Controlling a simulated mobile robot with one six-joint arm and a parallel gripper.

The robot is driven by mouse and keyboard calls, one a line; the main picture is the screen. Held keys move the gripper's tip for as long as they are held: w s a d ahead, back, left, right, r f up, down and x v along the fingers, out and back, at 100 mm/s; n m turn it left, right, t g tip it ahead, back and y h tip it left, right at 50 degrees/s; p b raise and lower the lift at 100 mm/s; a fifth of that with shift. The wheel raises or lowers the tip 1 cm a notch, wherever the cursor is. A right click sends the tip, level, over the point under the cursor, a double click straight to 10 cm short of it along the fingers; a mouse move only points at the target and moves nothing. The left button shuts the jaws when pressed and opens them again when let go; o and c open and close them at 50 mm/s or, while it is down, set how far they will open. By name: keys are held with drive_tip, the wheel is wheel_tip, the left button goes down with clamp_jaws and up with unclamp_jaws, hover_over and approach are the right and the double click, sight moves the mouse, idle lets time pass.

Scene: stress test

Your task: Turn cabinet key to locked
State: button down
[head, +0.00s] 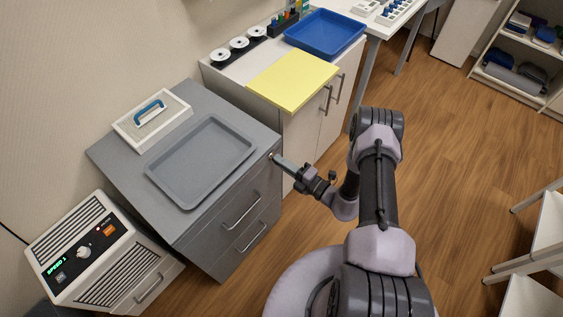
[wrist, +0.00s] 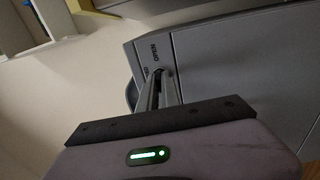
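The grey cabinet (head: 230,190) has its lock (head: 271,156) at the upper right corner of its drawer front. My gripper (head: 278,160) reaches the lock from the right, with its fingertips right at it. In the wrist view, the two fingers of my gripper (wrist: 158,76) are close together and point at the lock, just below a small dark label (wrist: 154,52) on the cabinet front. The key itself is hidden at the fingertips, so its angle does not show. I cannot tell whether the fingers grip it.
A grey tray (head: 203,161) and a white box with a blue handle (head: 150,112) lie on the cabinet top. Drawer handles (head: 241,210) stick out below the lock. A white cabinet (head: 318,120) stands close beyond. The floor (head: 450,160) to the right is clear.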

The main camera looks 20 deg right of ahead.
idle(0.4)
drive_tip(key=n, duration=1.7)
drive_tip(key=shift+n, duration=0.4)
idle(0.4)
drive_tip(key=c, duration=1.6)
unclamp_jaws()
drive_tip(key=shift+o, duration=0.2)
drive_tip(key=shift+s+d, duration=0.1)
